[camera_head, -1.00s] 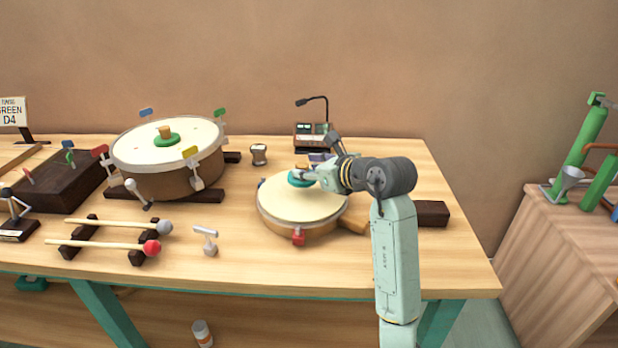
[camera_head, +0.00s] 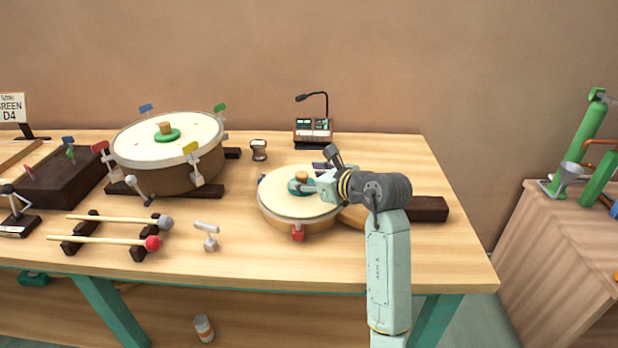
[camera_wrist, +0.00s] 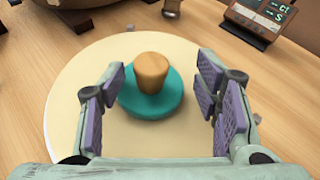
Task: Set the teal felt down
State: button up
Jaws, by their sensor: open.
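The teal felt (camera_wrist: 150,104) is a round teal disc with a wooden knob (camera_wrist: 151,72) on top. It rests flat on the cream head of the small drum (camera_wrist: 80,120). In the head view the teal felt (camera_head: 298,188) shows on the same small drum (camera_head: 290,207), partly hidden by my gripper. My gripper (camera_head: 312,186) reaches in from the right. In the wrist view the purple-padded fingers of my gripper (camera_wrist: 155,95) stand wide apart on either side of the felt and knob, with gaps visible on both sides.
A larger drum (camera_head: 135,143) with a green felt (camera_head: 167,136) stands at left. Mallets (camera_head: 110,230) lie on a rack at front left, beside a small silver key (camera_head: 208,236). A meter box (camera_head: 313,130) stands behind. The table front right is clear.

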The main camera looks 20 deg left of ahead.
jog(key=shift+r, duration=0.3)
jog(key=b+v, duration=0.2)
jog(key=v, duration=1)
jog(key=shift+f, duration=0.2)
